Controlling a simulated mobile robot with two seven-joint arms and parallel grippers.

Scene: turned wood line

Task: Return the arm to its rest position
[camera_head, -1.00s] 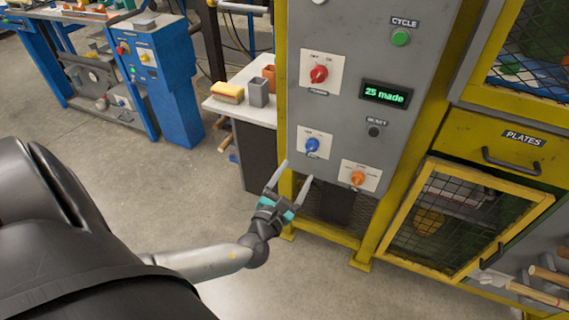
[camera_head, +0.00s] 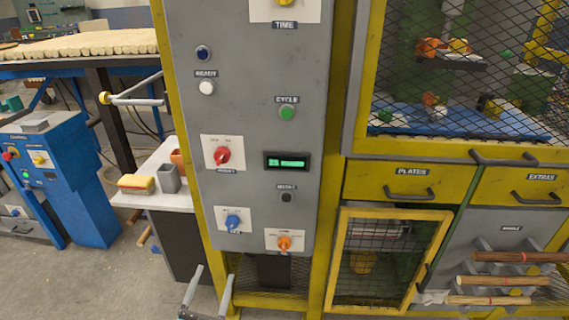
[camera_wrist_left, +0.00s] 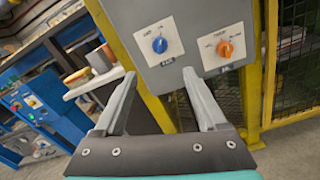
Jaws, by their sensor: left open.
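My left gripper (camera_head: 205,290) is at the bottom of the head view, below the grey control panel (camera_head: 240,100). Its two fingers are apart and nothing is between them. In the left wrist view the open fingers (camera_wrist_left: 160,100) point toward the lower part of the panel. The blue knob (camera_head: 233,223) and the orange knob (camera_head: 284,243) are above the gripper and apart from it; they also show in the wrist view, the blue one (camera_wrist_left: 159,45) left of the orange one (camera_wrist_left: 225,48). Most of my left arm is out of the head view. My right gripper does not show.
A yellow-framed mesh door (camera_head: 385,262) and wooden-handled tools (camera_head: 500,281) are at right. Open floor lies at lower left (camera_head: 90,285).

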